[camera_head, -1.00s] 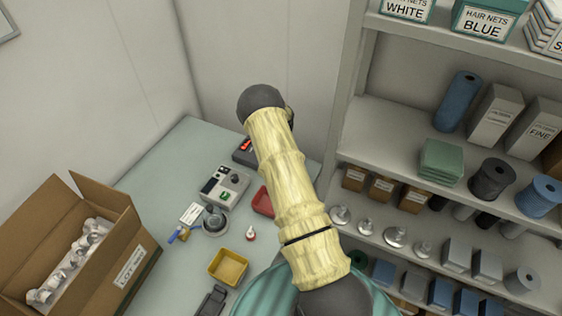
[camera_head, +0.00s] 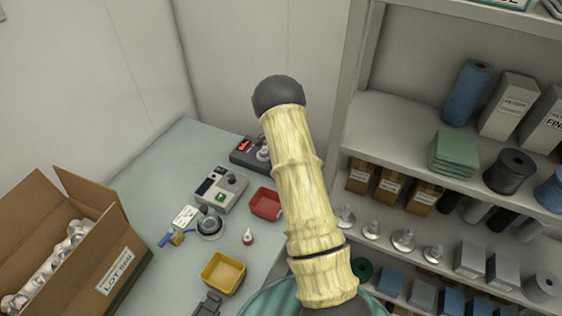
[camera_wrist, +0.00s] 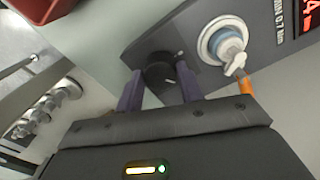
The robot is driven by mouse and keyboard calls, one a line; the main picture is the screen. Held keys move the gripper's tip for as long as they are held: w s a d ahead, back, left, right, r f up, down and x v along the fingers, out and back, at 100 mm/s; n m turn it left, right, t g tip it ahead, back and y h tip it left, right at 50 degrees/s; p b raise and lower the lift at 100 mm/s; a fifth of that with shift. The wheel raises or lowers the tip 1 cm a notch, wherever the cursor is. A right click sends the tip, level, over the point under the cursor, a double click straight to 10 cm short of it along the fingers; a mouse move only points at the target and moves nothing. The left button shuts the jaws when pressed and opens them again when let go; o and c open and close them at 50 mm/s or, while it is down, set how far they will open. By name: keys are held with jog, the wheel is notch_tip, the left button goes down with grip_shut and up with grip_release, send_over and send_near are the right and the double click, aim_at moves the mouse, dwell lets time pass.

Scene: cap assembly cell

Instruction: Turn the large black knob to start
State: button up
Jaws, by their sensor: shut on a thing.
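The large black knob (camera_wrist: 158,70) sits on the dark grey panel of a device (camera_wrist: 190,35) in the wrist view. My gripper (camera_wrist: 160,77) has one purple finger on each side of the knob and is shut on it. A light pointer mark shows on the knob. Beside the knob, a white and blue round fitting (camera_wrist: 223,42) holds a small white part. Red display digits (camera_wrist: 308,12) show at the right edge. In the head view, the device (camera_head: 248,152) stands at the back of the bench. My arm hides the knob and gripper there.
A red tray (camera_head: 265,204), a yellow tray (camera_head: 222,273) and a grey instrument (camera_head: 221,188) stand on the bench (camera_head: 155,160). An open cardboard box (camera_head: 120,272) is at left. Shelves (camera_head: 395,140) with supplies rise close to my arm's right.

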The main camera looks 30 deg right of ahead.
jog(key=n+b, duration=0.1)
jog(key=n, duration=0.1)
jog(key=n+b, duration=0.1)
jog(key=n, duration=0.2)
jog(key=shift+w+d+r+n, duration=0.15)
jog(key=shift+d+n, duration=0.05)
jog(key=shift+n, duration=0.1)
jog(key=n+b, duration=0.1)
jog(key=n, duration=0.4)
jog(key=shift+w+r+n, duration=0.1)
jog(key=shift+n, duration=0.2)
jog(key=o, duration=1)
jog(key=shift+a, duration=0.1)
notch_tip(320, 180, up, 17)
jog(key=shift+r+b, duration=0.1)
jog(key=shift+b, duration=1.15)
